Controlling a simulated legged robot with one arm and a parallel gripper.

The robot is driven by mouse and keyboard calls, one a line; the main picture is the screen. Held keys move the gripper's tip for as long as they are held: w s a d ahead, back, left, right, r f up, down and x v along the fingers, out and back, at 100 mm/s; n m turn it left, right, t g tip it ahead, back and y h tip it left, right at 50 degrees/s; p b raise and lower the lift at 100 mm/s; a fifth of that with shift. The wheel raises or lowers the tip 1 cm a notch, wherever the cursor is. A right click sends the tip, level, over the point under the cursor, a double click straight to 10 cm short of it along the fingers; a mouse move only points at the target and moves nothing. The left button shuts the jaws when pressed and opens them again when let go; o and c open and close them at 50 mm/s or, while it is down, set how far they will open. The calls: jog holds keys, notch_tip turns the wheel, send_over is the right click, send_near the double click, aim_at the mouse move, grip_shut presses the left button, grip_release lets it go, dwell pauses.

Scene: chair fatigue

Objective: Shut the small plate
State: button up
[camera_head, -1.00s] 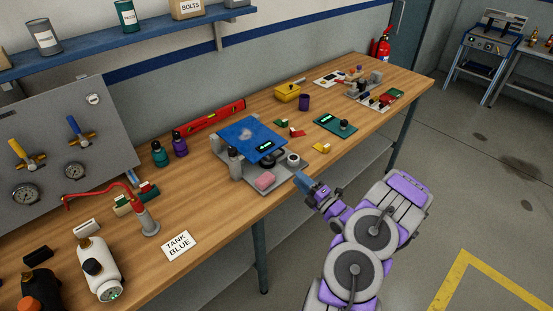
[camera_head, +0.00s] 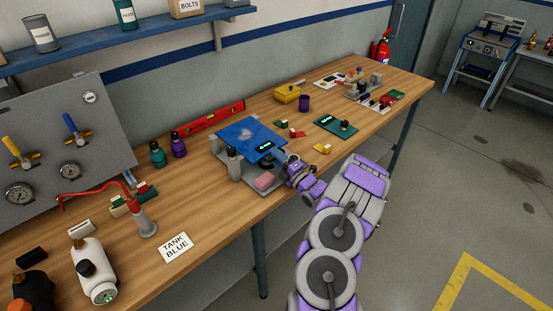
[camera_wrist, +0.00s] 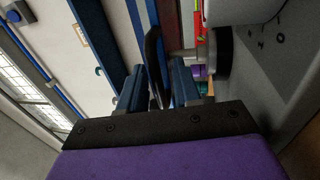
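On the bench is a device with a tilted blue plate (camera_head: 245,135) on top, carrying a small green-lit display, above a grey base (camera_head: 232,172). Which part is the small plate, I cannot tell for sure. My gripper (camera_head: 284,160) is at the device's right front edge, its tips partly hidden there. In the wrist view my gripper (camera_wrist: 156,78) has its two blue fingers apart, with a thin dark disc-like part (camera_wrist: 154,50) between them. I cannot see clear contact on both sides. A grey dial with numerals (camera_wrist: 265,50) is to the right.
A green board (camera_head: 335,125) and a yellow piece (camera_head: 322,148) lie to the right. Purple and teal bottles (camera_head: 178,146) stand behind left. Bare bench (camera_head: 205,210) lies front left.

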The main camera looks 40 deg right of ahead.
grip_shut()
dwell(0.3)
dwell(0.3)
